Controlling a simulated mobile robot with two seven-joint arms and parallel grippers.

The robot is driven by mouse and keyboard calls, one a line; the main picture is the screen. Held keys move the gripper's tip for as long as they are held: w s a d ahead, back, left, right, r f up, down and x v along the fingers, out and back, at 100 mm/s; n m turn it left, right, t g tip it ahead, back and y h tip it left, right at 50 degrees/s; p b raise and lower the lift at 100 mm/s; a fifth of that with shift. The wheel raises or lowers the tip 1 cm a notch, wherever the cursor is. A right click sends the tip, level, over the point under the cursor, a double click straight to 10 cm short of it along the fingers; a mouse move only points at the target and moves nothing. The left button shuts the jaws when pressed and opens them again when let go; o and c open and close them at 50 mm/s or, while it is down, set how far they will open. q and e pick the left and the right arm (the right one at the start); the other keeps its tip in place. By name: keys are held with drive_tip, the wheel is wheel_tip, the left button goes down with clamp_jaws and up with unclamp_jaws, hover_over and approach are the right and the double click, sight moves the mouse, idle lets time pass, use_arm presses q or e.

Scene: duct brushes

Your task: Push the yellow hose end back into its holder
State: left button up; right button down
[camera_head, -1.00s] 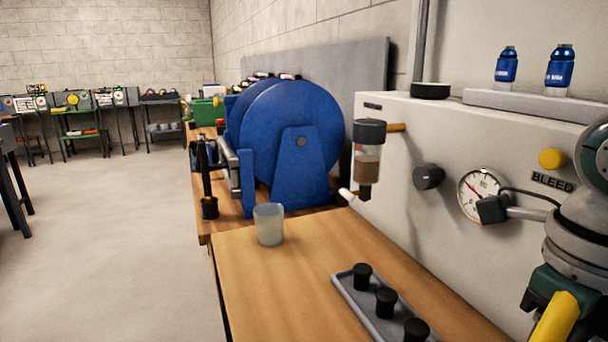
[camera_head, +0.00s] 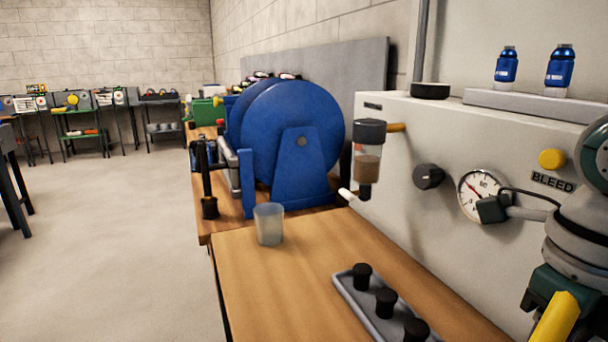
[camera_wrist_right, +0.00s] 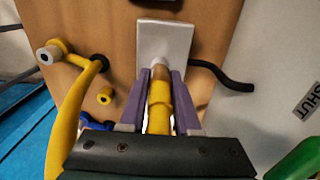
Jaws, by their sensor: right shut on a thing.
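In the right wrist view, the yellow hose end (camera_wrist_right: 158,115) lies between the purple fingers of my right gripper (camera_wrist_right: 160,80), which is shut on it. Its pale tip points at a light grey plate (camera_wrist_right: 163,35) on a wooden panel, which looks like the holder. The tip meets or overlaps the plate's lower edge; I cannot tell how deep it sits. In the head view, my right wrist is at the far right, with a yellow piece (camera_head: 556,318) below it; the fingers are out of frame. My left gripper is not in view.
In the right wrist view, a looping yellow tube (camera_wrist_right: 72,110) is at left, a yellow ring (camera_wrist_right: 104,96) beside it, and a black hose (camera_wrist_right: 225,78) at right. In the head view, a cup (camera_head: 268,224) and a tray of black knobs (camera_head: 345,287) stand on the bench.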

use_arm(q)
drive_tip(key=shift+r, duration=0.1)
use_arm(e)
drive_tip(key=shift+r+p, duration=0.5)
drive_tip(key=shift+r, duration=0.1)
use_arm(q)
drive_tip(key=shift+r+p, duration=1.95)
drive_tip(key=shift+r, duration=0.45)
use_arm(e)
drive_tip(key=shift+r, duration=2.4)
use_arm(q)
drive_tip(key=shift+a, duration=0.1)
